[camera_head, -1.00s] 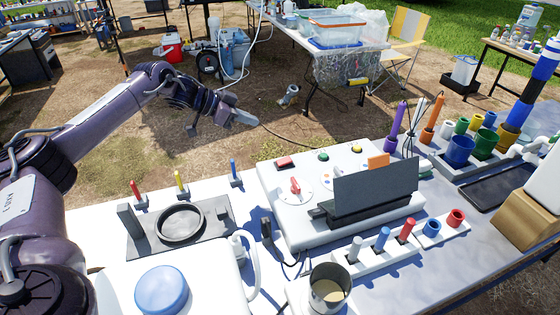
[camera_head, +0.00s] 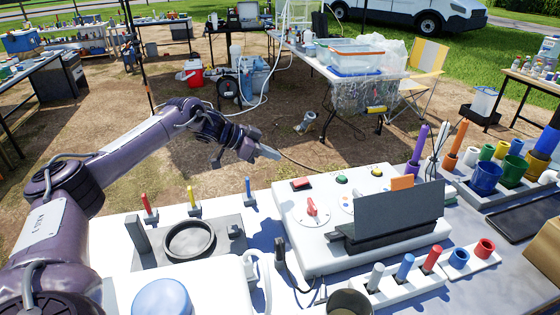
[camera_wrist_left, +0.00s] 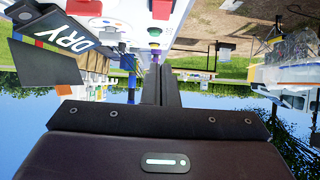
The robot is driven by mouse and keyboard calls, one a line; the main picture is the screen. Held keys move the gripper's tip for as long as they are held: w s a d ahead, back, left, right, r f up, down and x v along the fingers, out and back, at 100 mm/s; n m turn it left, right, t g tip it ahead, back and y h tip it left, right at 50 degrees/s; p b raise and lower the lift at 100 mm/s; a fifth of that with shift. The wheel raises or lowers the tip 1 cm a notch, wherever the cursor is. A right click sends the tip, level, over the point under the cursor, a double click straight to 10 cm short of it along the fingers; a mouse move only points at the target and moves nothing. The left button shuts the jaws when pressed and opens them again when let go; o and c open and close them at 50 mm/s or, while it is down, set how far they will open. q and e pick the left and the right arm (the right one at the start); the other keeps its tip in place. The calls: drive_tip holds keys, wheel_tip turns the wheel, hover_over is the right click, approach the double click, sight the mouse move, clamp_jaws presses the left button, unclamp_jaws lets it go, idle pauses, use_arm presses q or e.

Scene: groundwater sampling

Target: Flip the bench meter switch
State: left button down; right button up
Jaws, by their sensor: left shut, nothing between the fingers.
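The bench meter is a white box (camera_head: 292,234) with a sloping top on the table. Its top carries a red rocker switch (camera_head: 301,184), a red knob (camera_head: 312,207), a green button (camera_head: 341,179) and a yellow button. A dark upright panel (camera_head: 398,210) hides part of it. My left gripper (camera_head: 268,152) is shut and empty, in the air just beyond the meter's back left corner, apart from it. In the left wrist view the shut fingers (camera_wrist_left: 161,84) point toward the upside-down meter, and the panel reads "DRY" (camera_wrist_left: 70,42). My right gripper is out of view.
A dark plate with a ring (camera_head: 188,240) and several coloured pegs stand left of the meter. A white rack (camera_head: 405,290) with coloured pegs lies in front of it. Coloured cups (camera_head: 487,177) stand at the right. Open ground lies beyond the table.

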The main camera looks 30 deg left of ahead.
use_arm(q)
drive_tip(key=p, duration=0.2)
hover_over(302, 180)
drive_tip(key=s+a, duration=0.1)
drive_tip(key=s, duration=0.1)
drive_tip(key=f, duration=0.4)
drive_tip(key=shift+w+a+f, duration=0.1)
drive_tip(key=shift+w+f, duration=0.15)
drive_tip(key=shift+f, duration=0.15)
wheel_tip(302, 180, down, 3)
drive_tip(key=shift+r, duration=0.2)
drive_tip(key=shift+w+f+p, duration=0.1)
drive_tip(key=shift+f+p, duration=0.25)
drive_tip(key=shift+f, duration=0.3)
drive_tip(key=shift+w+d+f+g+y, duration=0.2)
drive_tip(key=shift+f+g+y, duration=0.1)
drive_tip(key=shift+g, duration=0.1)
drive_tip(key=shift+w+d+r+b, duration=0.25)
drive_tip(key=shift+w+d+b, duration=0.15)
drive_tip(key=shift+w, duration=0.15)
